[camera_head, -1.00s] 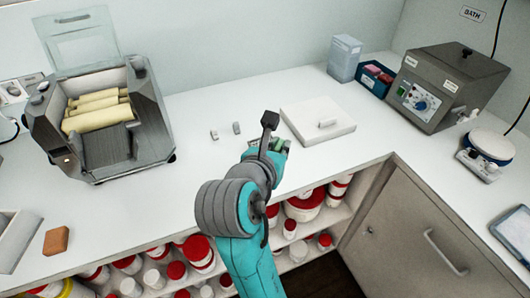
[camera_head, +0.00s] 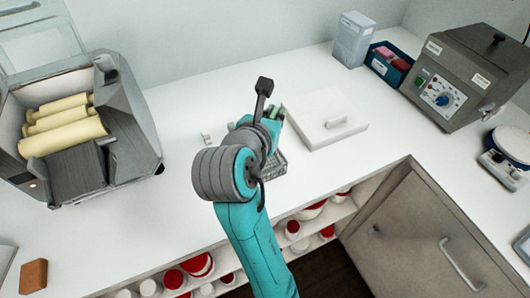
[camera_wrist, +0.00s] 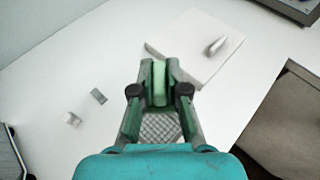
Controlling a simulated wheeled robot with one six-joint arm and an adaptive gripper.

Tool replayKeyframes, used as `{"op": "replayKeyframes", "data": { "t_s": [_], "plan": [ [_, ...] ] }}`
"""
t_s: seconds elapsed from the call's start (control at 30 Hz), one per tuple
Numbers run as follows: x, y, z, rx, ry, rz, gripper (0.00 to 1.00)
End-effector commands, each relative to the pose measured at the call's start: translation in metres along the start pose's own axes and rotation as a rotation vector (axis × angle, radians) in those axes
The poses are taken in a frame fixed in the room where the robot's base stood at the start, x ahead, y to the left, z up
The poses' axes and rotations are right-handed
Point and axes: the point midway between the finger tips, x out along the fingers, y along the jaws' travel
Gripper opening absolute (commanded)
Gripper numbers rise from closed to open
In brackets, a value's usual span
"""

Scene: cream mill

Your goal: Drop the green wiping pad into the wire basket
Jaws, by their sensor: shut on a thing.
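My gripper (camera_wrist: 160,84) is shut on the green wiping pad (camera_wrist: 159,78), which stands upright between the fingertips in the wrist view. In the head view the gripper (camera_head: 270,115) is partly hidden by my wrist, and a little of the green shows there. The wire basket (camera_wrist: 160,129) shows as a grey mesh on the white counter, below and between the gripper's fingers in the wrist view. In the head view part of the basket (camera_head: 274,166) shows beside my arm; the rest is hidden behind it. The pad is apart from the basket.
A white slab with a handle (camera_head: 325,134) lies right of the gripper. Small grey blocks (camera_wrist: 98,96) lie to its left. A roller machine (camera_head: 82,140) stands at left, a bath unit (camera_head: 455,85) and blue bin (camera_head: 387,66) at right. Shelves with jars lie below the counter edge.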

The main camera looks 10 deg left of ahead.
Motion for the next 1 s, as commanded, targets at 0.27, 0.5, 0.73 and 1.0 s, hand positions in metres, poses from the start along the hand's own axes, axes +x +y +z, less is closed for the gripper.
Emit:
{"op": "replayKeyframes", "data": {
  "t_s": [0.27,0.5,0.73,1.0],
  "plan": [
    [0.011,0.000,-0.028,-0.004,0.002,-0.001,0.00],
    [0.019,0.000,-0.046,-0.002,0.002,-0.001,0.00],
    [0.021,0.000,-0.051,-0.001,0.000,0.000,0.00],
    [0.021,0.000,-0.051,-0.001,0.000,0.000,0.33]
  ]
}}
